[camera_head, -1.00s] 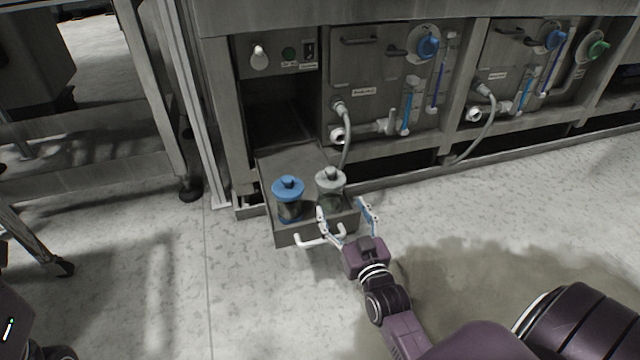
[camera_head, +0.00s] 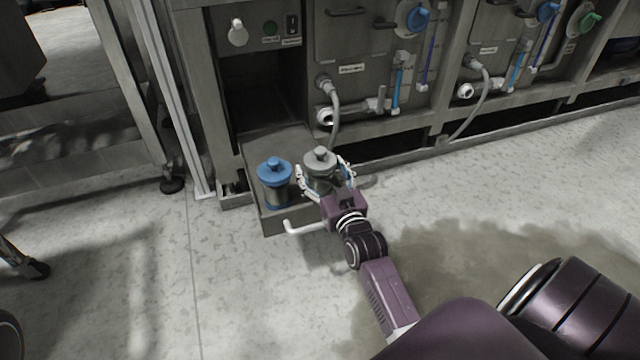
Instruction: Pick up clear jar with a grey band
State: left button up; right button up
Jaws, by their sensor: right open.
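The clear jar with a grey band (camera_head: 319,160) has a grey lid and stands upright on the pulled-out drawer (camera_head: 285,219). My right gripper (camera_head: 325,176) is open, with one finger on each side of this jar. The gripper hides much of the jar's lower body, and I cannot tell whether the fingers touch it. A similar jar with a blue lid (camera_head: 274,172) stands just left, close to the left finger. My left gripper is not in view.
The drawer has a white handle (camera_head: 305,227) at its front. Behind stands the washer's panel (camera_head: 355,60) with a grey hose (camera_head: 335,118), valves and blue tubes. A metal frame leg (camera_head: 171,184) is at left. The floor right of the drawer is clear, with a wet-looking patch.

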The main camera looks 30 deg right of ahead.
jog(key=shift+w+d, duration=0.1)
jog(key=shift+w, duration=0.3)
jog(key=c, duration=1.4)
jog(key=shift+r, duration=0.1)
